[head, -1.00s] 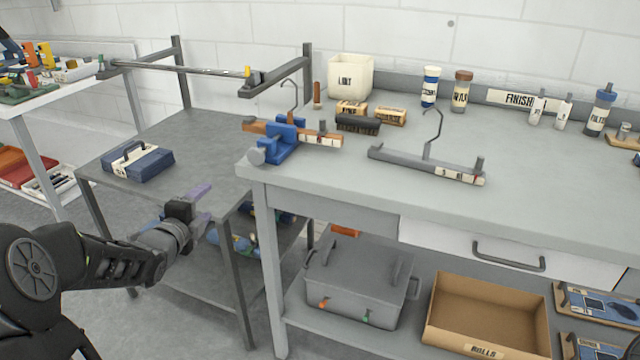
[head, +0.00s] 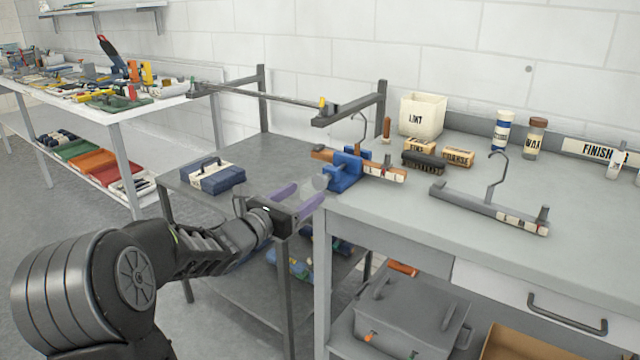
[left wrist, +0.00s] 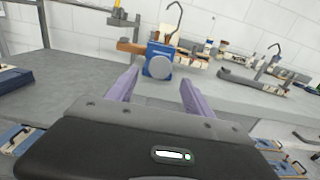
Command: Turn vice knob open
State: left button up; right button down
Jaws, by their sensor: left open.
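The blue vice (head: 349,172) sits on the left end of the grey workbench and has a wooden hanger bar (head: 385,172) in it. Its round grey knob (head: 321,183) faces my left gripper. In the left wrist view the knob (left wrist: 159,67) is centred between the fingers, in front of the blue vice body (left wrist: 158,50). My left gripper (head: 299,197) is open, with purple fingers apart and nothing between them. It is just short of the knob, and I see no contact. My right gripper is not in view.
The workbench (head: 420,225) also holds a grey hanger (head: 490,208), brushes (head: 424,162) and a white lint bin (head: 422,115). A lower grey table (head: 215,210) with a blue box (head: 213,177) stands left of it. A metal rail (head: 290,105) runs behind the vice.

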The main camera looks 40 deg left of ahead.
aim_at(318, 184)
pick_arm(q)
jog(key=w+p, duration=0.1)
jog(key=w, duration=0.6)
jog(key=shift+w+a, duration=0.1)
jog(key=shift+w, duration=0.05)
grip_shut()
dwell(0.5)
